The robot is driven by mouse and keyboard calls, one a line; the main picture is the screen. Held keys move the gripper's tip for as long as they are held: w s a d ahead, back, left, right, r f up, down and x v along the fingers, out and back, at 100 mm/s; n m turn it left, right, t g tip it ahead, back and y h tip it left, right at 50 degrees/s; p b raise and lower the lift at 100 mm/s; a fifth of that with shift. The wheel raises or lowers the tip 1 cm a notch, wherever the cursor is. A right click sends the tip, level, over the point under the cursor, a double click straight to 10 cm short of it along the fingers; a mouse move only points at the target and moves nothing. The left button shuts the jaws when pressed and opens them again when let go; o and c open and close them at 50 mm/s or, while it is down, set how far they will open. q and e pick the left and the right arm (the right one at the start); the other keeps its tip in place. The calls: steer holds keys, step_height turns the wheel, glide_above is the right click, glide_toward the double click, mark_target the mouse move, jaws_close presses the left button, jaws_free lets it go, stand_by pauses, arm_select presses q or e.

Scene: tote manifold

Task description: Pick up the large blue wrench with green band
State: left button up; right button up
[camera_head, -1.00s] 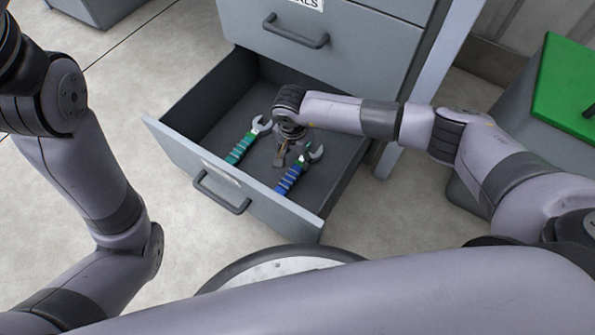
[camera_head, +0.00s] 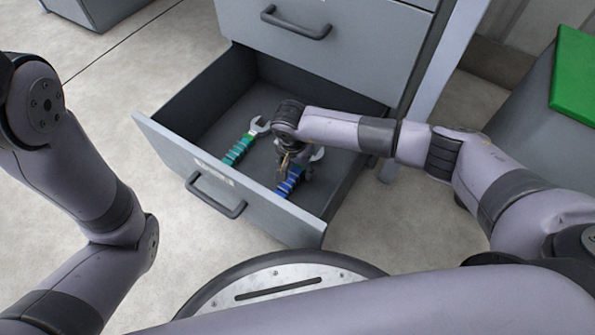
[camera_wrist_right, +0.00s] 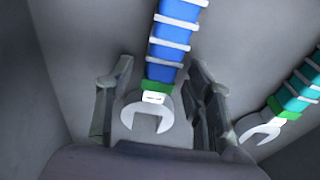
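The blue wrench with a green band (camera_head: 289,184) lies in the open drawer, its open jaw end toward the back right. It also shows in the right wrist view (camera_wrist_right: 172,45), with its jaw end and green band between my right gripper's fingers. My right gripper (camera_head: 286,172) is over this wrench in the head view and hides part of it. In the wrist view the right gripper (camera_wrist_right: 158,98) is open, with a finger on each side and gaps to the wrench. A teal wrench with a green band (camera_head: 240,148) lies to the left in the drawer. My left gripper is out of view.
The grey drawer (camera_head: 165,150) is pulled out, with a handle on its front. Its walls stand close around my right gripper. A closed drawer is above it.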

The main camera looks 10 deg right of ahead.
jaws_close()
stand_by(0.4)
steer(key=shift+r, duration=0.15)
